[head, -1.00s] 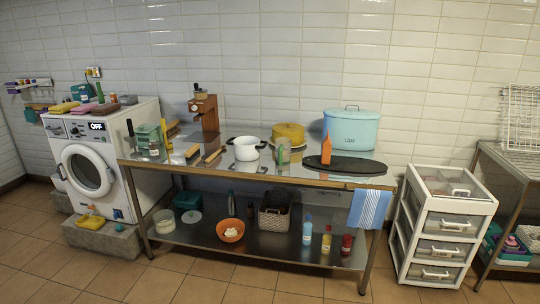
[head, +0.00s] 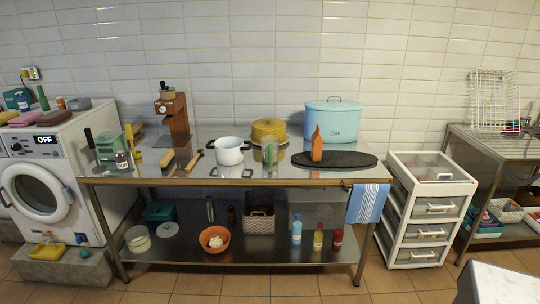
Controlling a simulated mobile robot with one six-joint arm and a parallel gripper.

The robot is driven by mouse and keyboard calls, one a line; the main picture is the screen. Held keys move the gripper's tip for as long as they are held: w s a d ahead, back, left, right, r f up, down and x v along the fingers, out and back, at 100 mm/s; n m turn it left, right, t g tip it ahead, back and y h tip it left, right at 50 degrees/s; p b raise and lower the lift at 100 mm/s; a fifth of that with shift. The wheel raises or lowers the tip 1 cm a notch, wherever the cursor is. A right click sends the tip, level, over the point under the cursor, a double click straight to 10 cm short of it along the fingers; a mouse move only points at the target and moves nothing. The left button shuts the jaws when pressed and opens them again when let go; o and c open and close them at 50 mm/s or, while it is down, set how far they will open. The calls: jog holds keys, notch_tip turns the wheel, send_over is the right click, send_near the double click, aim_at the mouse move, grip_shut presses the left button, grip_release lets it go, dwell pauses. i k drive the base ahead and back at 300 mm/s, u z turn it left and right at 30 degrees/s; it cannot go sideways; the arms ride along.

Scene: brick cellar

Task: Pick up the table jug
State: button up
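A clear, greenish vessel (head: 270,151) stands upright on the steel table (head: 205,176), right of the white pot (head: 229,151) and in front of the yellow lidded tin (head: 268,131). It may be the table jug, but it is too small to tell for sure. No other thing in view is plainly a jug. My gripper is not in view.
A blue striped towel (head: 368,203) hangs at the table's front. A pale slab corner (head: 500,286) shows lower right. The tiled floor (head: 240,284) before the table looks clear.

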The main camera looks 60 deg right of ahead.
aim_at(270, 152)
jog(key=z, duration=0.45)
jog(key=i, duration=1)
jog(key=z, duration=0.45)
